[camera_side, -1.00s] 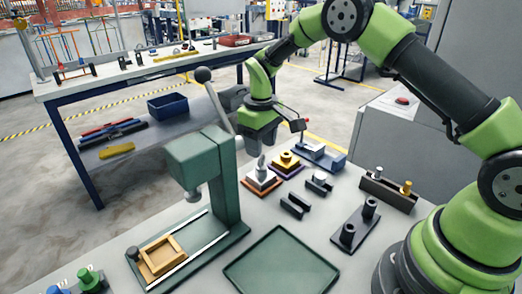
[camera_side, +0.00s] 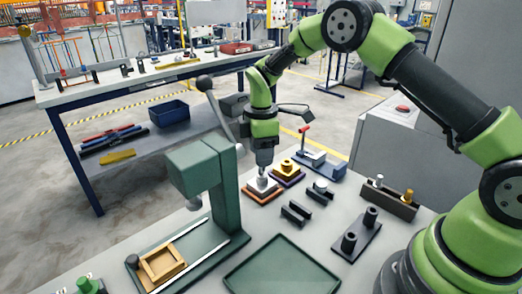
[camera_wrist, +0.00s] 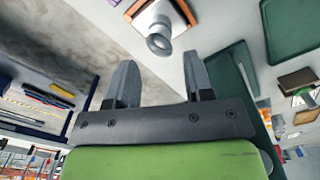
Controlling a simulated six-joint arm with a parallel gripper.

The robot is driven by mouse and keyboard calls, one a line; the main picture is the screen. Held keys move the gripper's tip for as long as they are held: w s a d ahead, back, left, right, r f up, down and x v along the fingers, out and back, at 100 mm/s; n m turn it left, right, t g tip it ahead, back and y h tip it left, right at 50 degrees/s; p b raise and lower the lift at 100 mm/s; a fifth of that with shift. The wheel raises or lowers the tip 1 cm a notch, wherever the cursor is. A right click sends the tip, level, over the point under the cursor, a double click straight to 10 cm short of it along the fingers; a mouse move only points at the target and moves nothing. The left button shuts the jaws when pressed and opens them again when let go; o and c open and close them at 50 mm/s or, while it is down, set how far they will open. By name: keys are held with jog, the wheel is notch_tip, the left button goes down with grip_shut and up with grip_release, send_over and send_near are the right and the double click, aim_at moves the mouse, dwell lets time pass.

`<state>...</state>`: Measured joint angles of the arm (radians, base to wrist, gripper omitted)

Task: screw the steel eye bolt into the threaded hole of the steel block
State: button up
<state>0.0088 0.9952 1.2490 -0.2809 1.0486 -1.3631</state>
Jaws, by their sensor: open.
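The steel block (camera_side: 262,187) sits on a brown base at the back of the bench. In the wrist view it shows at the top (camera_wrist: 160,14), with the ring of the steel eye bolt (camera_wrist: 158,44) standing out of it. I cannot tell how deep the thread sits. My gripper (camera_side: 263,169) points down just above the block, and in the side view it hides most of the bolt. In the wrist view my gripper (camera_wrist: 160,80) is open, its fingers apart and empty, with the ring beyond the gap between the fingertips.
A brass piece (camera_side: 287,165) on a purple base stands close behind right. A green press (camera_side: 222,190) rises at the left. A clamp fixture (camera_side: 320,160), black brackets (camera_side: 297,212) and a pin rack (camera_side: 388,195) lie to the right. An empty green tray (camera_side: 282,268) is in front.

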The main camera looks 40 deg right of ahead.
jog(key=n, duration=0.8)
jog(key=shift+s+n, duration=0.1)
jog(key=shift+n, duration=0.2)
jog(key=n, duration=0.8)
jog(key=shift+s+n, duration=0.1)
jog(key=shift+n, duration=0.2)
jog(key=m, duration=0.6)
jog(key=shift+m, duration=0.4)
jog(key=m, duration=0.6)
jog(key=shift+m, duration=0.3)
jog(key=m, duration=0.6)
jog(key=shift+d+m, duration=0.1)
jog(key=shift+m, duration=0.3)
jog(key=m, duration=0.7)
jog(key=shift+w+d, duration=0.1)
jog(key=shift+w, duration=0.1)
